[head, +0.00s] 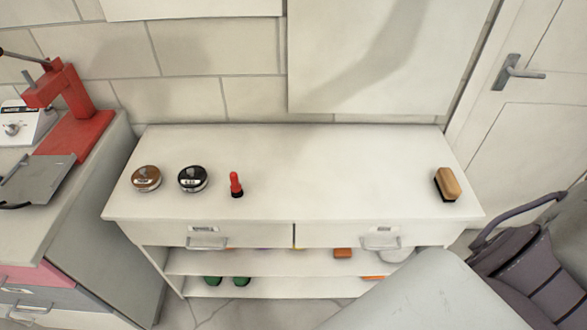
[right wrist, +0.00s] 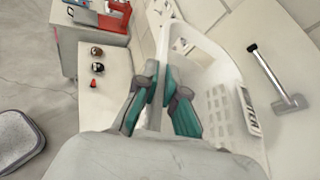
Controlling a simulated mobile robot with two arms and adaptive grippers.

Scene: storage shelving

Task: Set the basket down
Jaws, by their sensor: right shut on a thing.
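The white basket (right wrist: 212,72) shows in the right wrist view, with slotted holes in its side and a dark-lettered label. My right gripper (right wrist: 160,88), with teal finger pads, is shut on the thin upright edge of the basket. The underside of the basket is hidden, so I cannot tell whether it touches anything. The basket is not clearly visible in the head view. My left gripper is not in view.
A white cabinet (head: 300,190) carries two round tins (head: 146,179) (head: 192,179), a red-topped bottle (head: 236,184) and a brush (head: 447,184). Its middle top is clear.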

